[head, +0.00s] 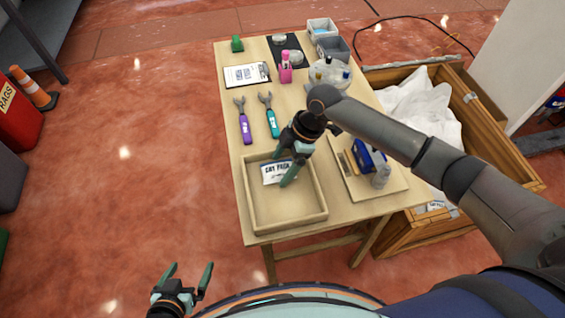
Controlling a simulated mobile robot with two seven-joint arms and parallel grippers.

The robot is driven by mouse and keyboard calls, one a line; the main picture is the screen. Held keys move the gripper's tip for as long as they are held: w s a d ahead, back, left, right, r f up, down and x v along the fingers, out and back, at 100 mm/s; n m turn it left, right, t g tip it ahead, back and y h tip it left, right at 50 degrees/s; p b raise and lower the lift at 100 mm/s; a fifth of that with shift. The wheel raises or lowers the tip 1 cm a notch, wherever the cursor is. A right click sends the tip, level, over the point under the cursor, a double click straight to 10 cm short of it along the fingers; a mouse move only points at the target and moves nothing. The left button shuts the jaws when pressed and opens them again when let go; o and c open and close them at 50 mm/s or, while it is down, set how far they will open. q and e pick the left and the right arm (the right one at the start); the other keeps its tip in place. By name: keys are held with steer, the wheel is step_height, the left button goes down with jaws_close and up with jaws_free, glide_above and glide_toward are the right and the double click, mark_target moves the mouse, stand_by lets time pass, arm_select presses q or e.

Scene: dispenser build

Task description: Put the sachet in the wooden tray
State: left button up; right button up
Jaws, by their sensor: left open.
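The sachet (271,174) is small and white with dark print. It shows over the back part of the wooden tray (318,211), a shallow open box at the front left of the table. My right gripper (283,170) is above the tray, its fingers apart on either side of the sachet. I cannot tell whether they grip it or whether it rests on the tray floor. The gripper hides part of the sachet. My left gripper (186,280) is open and empty over the floor, in front of and left of the table.
A purple wrench (244,124) and a teal wrench (270,120) lie behind the tray. A board (381,198) with a blue item (366,158) stands right of it. A clipboard (246,75) and grey bins (332,47) are further back. A wooden crate (510,165) stands right.

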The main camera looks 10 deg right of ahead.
steer(key=p+v, duration=1)
steer(key=v, duration=0.2)
steer(key=shift+r, duration=0.1)
